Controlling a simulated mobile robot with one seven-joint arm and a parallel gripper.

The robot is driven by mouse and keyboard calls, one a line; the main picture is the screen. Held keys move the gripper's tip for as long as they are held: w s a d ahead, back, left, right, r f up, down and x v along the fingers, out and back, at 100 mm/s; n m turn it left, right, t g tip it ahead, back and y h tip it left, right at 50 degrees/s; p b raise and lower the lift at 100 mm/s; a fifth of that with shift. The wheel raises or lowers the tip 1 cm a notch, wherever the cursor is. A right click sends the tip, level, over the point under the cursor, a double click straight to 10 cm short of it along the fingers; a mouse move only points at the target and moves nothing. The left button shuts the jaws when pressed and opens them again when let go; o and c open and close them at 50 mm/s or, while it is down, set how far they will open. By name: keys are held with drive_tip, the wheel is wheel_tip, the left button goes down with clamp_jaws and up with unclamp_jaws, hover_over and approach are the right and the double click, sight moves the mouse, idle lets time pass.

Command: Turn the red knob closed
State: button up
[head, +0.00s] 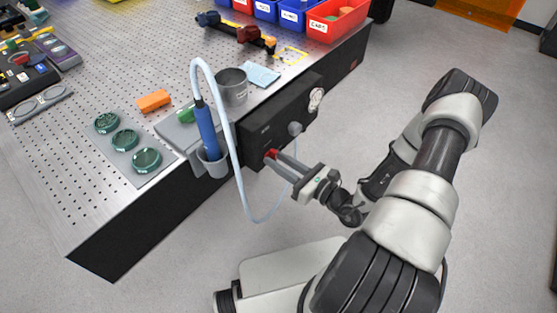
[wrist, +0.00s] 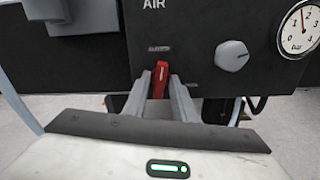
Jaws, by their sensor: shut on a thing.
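The red knob (wrist: 161,80) sits on the front of a black panel marked AIR (wrist: 190,20). In the wrist view its red handle stands roughly upright, with a white line on it. My gripper (wrist: 162,92) is shut on the knob, one finger on each side. The lower part of the knob is hidden between the fingers. In the head view the red knob (head: 270,154) shows at the tips of my gripper (head: 278,160), at the front of the black box on the table's edge.
A grey round knob (wrist: 232,56) and a pressure gauge (wrist: 301,30) are right of the red knob. A pale hose (head: 236,170) loops down left of my gripper from a blue tool (head: 207,130) in a grey holder.

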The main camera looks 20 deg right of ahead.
drive_tip(key=shift+n, duration=0.9)
drive_tip(key=o, duration=0.7)
drive_tip(key=shift+o, duration=0.2)
drive_tip(key=v, duration=1.7)
drive_tip(key=shift+s+d+p, duration=0.15)
drive_tip(key=shift+s+p, duration=0.05)
drive_tip(key=shift+p, duration=0.15)
